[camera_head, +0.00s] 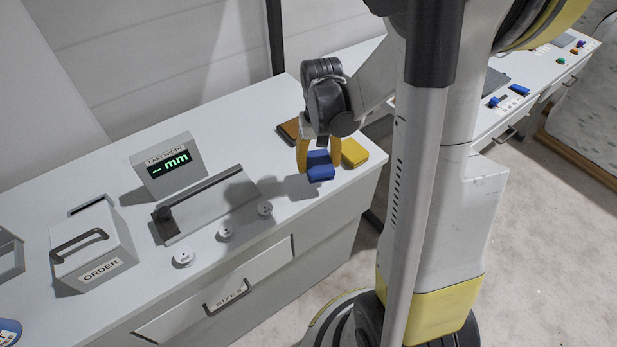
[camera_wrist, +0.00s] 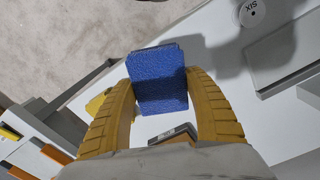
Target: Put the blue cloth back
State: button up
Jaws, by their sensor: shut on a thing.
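The blue cloth (camera_head: 319,166) is a small folded block between the yellow fingers of my gripper (camera_head: 313,160). In the wrist view the cloth (camera_wrist: 158,78) sits between both fingertips of the gripper (camera_wrist: 160,92), which are shut on it. My gripper points down over the right end of the white counter (camera_head: 285,190). A shadow lies on the counter to the left of the cloth, and I cannot tell how high it is held. A yellow folded cloth (camera_head: 354,152) lies just right of it. A brown item (camera_head: 290,129) lies behind the gripper, partly hidden.
A grey tray-like fixture (camera_head: 205,205), several white round pieces (camera_head: 183,257), a width display (camera_head: 167,163) and an ORDER box (camera_head: 93,248) stand to the left. A drawer marked SIZE (camera_head: 215,303) is in the counter's front. The counter's right edge is close to the yellow cloth.

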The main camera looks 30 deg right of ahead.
aim_at(307, 165)
jog(key=shift+w+a+f+b, duration=0.15)
jog(key=shift+w+a+f, duration=0.35)
jog(key=shift+w, duration=0.15)
jog(key=shift+w+a+f+b, duration=0.15)
jog(key=shift+w+a+f, duration=0.3)
jog(key=shift+w, duration=0.15)
jog(key=shift+f+b, duration=0.75)
jog(key=shift+f, duration=1.2)
jog(key=shift+f, duration=0.2)
jog(key=o, duration=1.2)
jog(key=shift+r, duration=0.1)
